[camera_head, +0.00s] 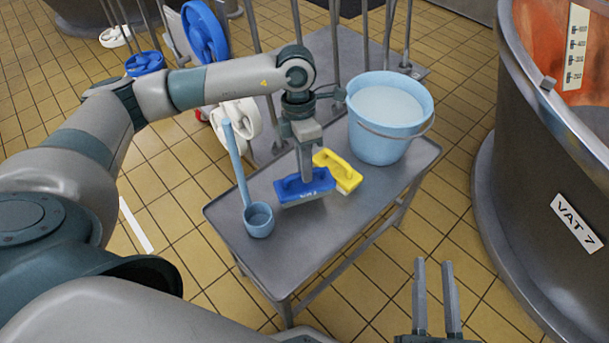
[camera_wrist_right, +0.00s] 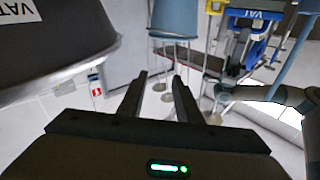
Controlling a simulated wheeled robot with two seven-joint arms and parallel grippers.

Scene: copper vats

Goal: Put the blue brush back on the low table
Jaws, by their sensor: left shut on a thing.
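The blue brush (camera_head: 304,188) has a dark label on its side and pale bristles underneath. It is at the middle of the low grey metal table (camera_head: 300,245). My left gripper (camera_head: 306,172) is shut on its handle from above. The brush is level, low over the tabletop or touching it; I cannot tell which. A yellow brush (camera_head: 338,171) lies close beside it to the right. My right gripper (camera_head: 436,290) is open and empty, in front of the table's right side; its two parted fingers also show in the right wrist view (camera_wrist_right: 160,98).
A light blue bucket (camera_head: 377,140) of pale liquid stands at the table's far right corner. A blue ladle (camera_head: 258,220) with a tall handle stands at the left. The large VAT 7 vessel (camera_head: 540,200) is at the right. The table's front part is bare.

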